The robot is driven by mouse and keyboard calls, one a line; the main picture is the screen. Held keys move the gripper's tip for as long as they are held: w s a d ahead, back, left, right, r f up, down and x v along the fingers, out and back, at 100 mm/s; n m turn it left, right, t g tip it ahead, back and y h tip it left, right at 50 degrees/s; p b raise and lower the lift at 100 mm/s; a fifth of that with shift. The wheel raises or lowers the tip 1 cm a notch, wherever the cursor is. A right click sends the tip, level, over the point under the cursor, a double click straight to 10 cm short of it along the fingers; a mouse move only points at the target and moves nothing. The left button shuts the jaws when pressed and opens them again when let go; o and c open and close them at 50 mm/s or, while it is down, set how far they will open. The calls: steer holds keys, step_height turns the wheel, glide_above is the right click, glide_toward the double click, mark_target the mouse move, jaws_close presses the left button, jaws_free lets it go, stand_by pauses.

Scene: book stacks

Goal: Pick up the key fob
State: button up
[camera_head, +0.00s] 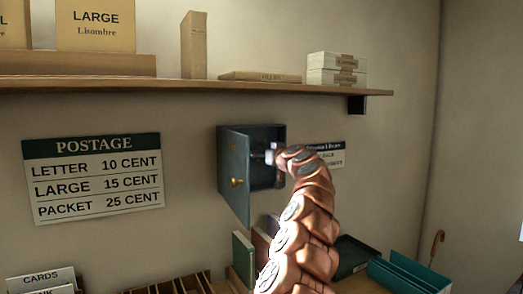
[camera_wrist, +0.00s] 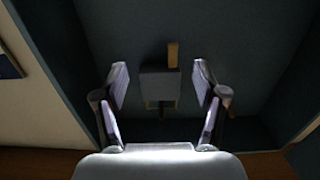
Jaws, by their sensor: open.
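A small dark blue-grey wall cabinet (camera_head: 235,170) stands open, its door swung out to the left. My gripper (camera_head: 264,156) reaches into its opening from the right. In the wrist view my gripper (camera_wrist: 160,82) is open, with a finger on each side. Between and beyond the fingertips is a small grey block (camera_wrist: 160,86), which seems to be the key fob, with a tan strip (camera_wrist: 173,54) above it and a dark narrow part below. I see no finger touching it. In the head view the fob cannot be made out clearly.
The cabinet's side walls (camera_wrist: 290,85) close in around my gripper. A wooden shelf (camera_head: 150,91) with boxes runs above the cabinet. Below are a green book (camera_head: 243,258), a wooden sorter (camera_head: 180,284) and a teal tray (camera_head: 405,275).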

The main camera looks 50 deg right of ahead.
steer(key=c, duration=1)
steer(key=shift+c, duration=0.2)
steer(key=shift+r, duration=0.25)
